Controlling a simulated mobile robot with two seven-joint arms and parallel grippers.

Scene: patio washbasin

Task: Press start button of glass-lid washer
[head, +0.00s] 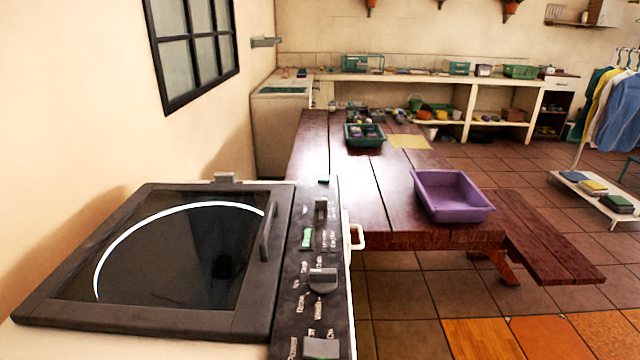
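The washer (286,300) stands at the lower left, close to me. Its dark glass lid (180,250) is shut and has a grey handle (269,230) on its right side. A dark control panel (335,265) runs along the lid's right. The printed labels are too small to read surely, so I cannot tell which control is the start button. Neither of my grippers is in view.
A wooden picnic table (375,190) stands behind and right of the washer, with a purple basin (452,195) and a green crate (365,135) on it. Its bench (545,240) is at the right. A wall with a window is at left. Tiled floor lies open at lower right.

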